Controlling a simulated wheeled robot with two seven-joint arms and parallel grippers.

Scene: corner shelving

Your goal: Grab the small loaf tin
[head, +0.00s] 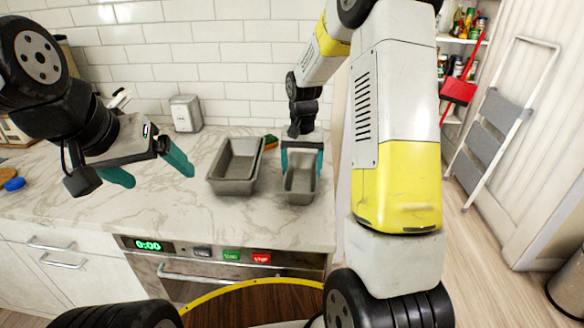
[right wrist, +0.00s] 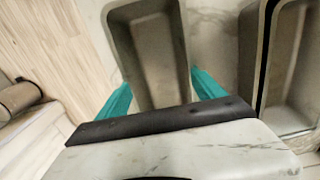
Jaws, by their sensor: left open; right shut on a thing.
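The small loaf tin (head: 300,189) is a grey metal pan near the right end of the marble counter in the head view. It also shows in the right wrist view (right wrist: 150,60), between the teal fingers. My right gripper (head: 302,160) comes down from above and is shut on the small tin, one finger at each long side. I cannot tell whether the tin touches the counter. A larger grey loaf tin (head: 237,166), seemingly nested with another, stands just left of it. My left gripper (head: 155,175) is open and empty above the counter at the left.
A toaster-like metal box (head: 186,113) stands by the tiled wall. A green and orange item (head: 271,141) lies behind the tins. The oven front (head: 220,270) is below the counter edge. A folding ladder (head: 500,120) leans at the right.

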